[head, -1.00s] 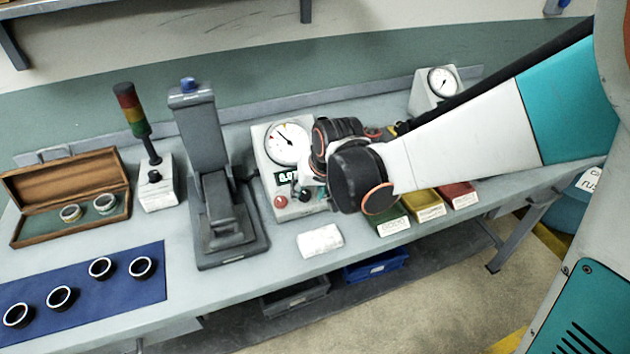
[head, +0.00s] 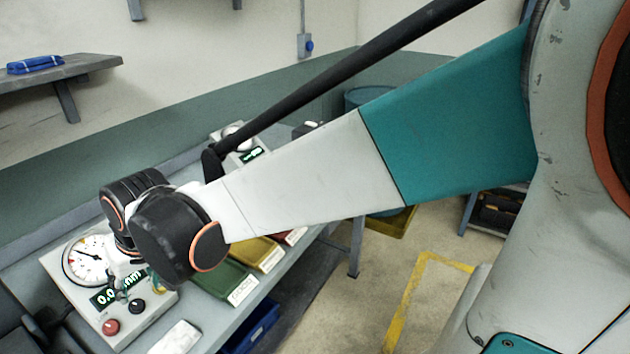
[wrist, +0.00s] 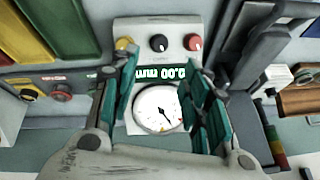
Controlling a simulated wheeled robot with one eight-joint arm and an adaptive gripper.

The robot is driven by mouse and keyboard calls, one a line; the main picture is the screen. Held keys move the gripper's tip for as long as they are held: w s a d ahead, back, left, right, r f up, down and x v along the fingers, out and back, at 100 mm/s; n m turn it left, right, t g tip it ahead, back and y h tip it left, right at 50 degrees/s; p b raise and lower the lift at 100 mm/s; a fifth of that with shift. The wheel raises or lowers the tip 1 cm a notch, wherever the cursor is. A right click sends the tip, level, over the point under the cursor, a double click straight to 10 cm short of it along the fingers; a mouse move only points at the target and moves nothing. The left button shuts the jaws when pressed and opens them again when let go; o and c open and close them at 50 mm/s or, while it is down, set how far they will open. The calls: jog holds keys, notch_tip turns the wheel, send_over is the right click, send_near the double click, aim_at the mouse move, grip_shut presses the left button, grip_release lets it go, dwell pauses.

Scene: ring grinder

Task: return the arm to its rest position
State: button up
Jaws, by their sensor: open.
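In the wrist view my gripper (wrist: 165,105) is open, with nothing between its teal-padded fingers. Beyond the fingers is a gauge box with a white dial (wrist: 158,107), a display and several knobs. In the head view the same gauge box (head: 125,325) stands on the bench at lower left. My arm reaches across the head view from the right, its wrist above the bench near the gauge box. The gripper itself is mostly hidden there behind the wrist joints.
Green (head: 222,282), yellow (head: 256,253) and red bins line the bench front beside the gauge box. A white block (head: 176,338) lies at the front edge. A second gauge (head: 240,143) stands at the back. A wall shelf (head: 60,72) is at upper left.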

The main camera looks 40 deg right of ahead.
jog(key=shift+s, duration=0.1)
jog(key=s+d+r+t+h, duration=0.2)
jog(key=s+d+r, duration=0.1)
jog(key=s+d, duration=1.1)
jog(key=shift+s+d, duration=0.15)
jog(key=shift+s, duration=0.65)
dwell(2.2)
